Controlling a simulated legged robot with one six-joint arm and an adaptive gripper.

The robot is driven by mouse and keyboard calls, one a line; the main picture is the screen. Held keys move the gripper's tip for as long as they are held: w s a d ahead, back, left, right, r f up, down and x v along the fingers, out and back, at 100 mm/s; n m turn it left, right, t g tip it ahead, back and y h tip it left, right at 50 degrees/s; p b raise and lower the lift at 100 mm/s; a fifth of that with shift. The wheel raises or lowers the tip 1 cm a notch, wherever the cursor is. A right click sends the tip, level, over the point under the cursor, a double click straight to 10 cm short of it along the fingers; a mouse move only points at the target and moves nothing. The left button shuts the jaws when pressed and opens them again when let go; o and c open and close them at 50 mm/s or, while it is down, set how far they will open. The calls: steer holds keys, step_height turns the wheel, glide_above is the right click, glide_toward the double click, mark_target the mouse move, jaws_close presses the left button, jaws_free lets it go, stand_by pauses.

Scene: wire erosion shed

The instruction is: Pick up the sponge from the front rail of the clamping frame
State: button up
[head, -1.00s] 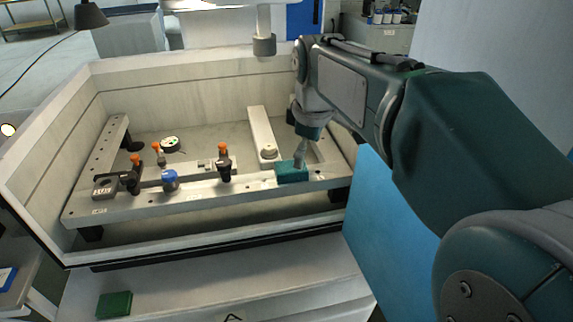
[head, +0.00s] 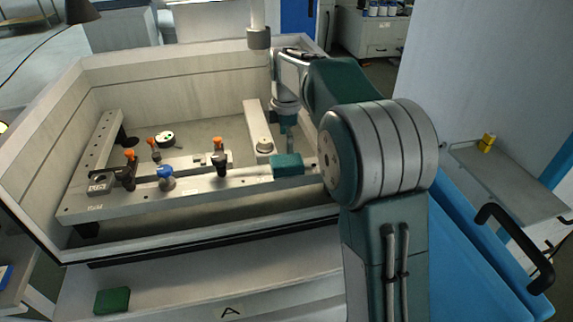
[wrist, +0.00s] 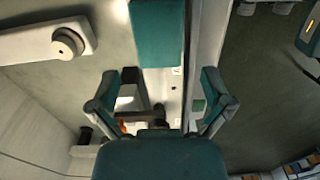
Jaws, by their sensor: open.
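The teal sponge (head: 286,166) lies on the front rail (head: 225,183) of the clamping frame, towards its right end. My gripper (head: 290,143) is low at the far side of the sponge in the head view, and its tips are partly hidden there. In the wrist view the sponge (wrist: 157,34) is at the top centre, beyond the fingertips. My gripper (wrist: 162,85) is open there with nothing between its fingers. The sponge appears apart from the fingers, though contact is hard to judge.
Orange-topped clamps (head: 129,170), a blue-knobbed clamp (head: 166,179) and a dark clamp (head: 219,165) stand along the rail left of the sponge. A grey bar (head: 256,122) lies behind it. A dark green block (head: 112,301) lies on the lower front ledge.

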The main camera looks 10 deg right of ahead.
mark_target(287, 159)
step_height(287, 159, down, 7)
steer(key=shift+w, duration=0.15)
steer(key=shift+c, duration=0.3)
steer(key=c, duration=0.6)
